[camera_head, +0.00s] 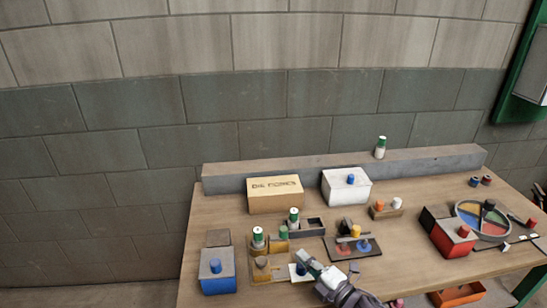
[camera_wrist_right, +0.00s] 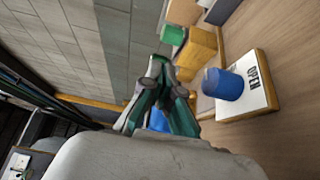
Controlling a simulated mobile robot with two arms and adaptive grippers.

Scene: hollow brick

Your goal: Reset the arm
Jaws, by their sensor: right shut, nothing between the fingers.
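My right gripper (camera_head: 304,256) reaches in from the bottom of the head view over the front of the wooden table (camera_head: 205,245). It is shut and empty; its green and grey fingers meet in the right wrist view (camera_wrist_right: 160,62). Just left of its fingers in the head view is a white plate with a blue peg (camera_head: 301,269). In the right wrist view the blue peg (camera_wrist_right: 222,84) stands on the plate marked OPEN (camera_wrist_right: 256,85), to the right of the fingers and apart from them. My left gripper is not in view.
A blue box (camera_head: 217,285) and several wooden blocks with green-topped pegs (camera_head: 258,238) stand left of the gripper. A cardboard box (camera_head: 275,196), a white box (camera_head: 346,188) and a grey ledge (camera_head: 230,184) are behind. A red box (camera_head: 452,240) stands right.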

